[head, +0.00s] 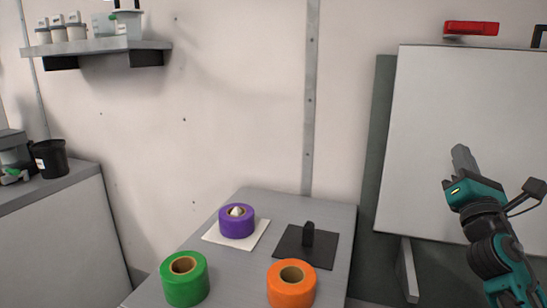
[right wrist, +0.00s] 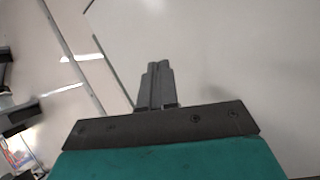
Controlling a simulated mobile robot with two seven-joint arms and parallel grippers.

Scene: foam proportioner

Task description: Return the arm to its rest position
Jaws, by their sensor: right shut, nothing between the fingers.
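My right gripper (head: 462,157) is raised at the right of the head view, in front of the whiteboard and to the right of the grey table. Its fingers are closed together with nothing between them. They also show shut and empty in the right wrist view (right wrist: 158,84), pointing toward a pale wall and board. My right arm is bent, coming up from the lower right edge. My left gripper is in neither view.
The grey table (head: 335,217) bears a purple roll (head: 237,224) around a white-tipped post, a green roll (head: 184,281), an orange roll (head: 291,287) and a black plate (head: 291,250) with an upright peg. The whiteboard (head: 440,110) stands behind my right arm. A shelf (head: 100,48) hangs upper left.

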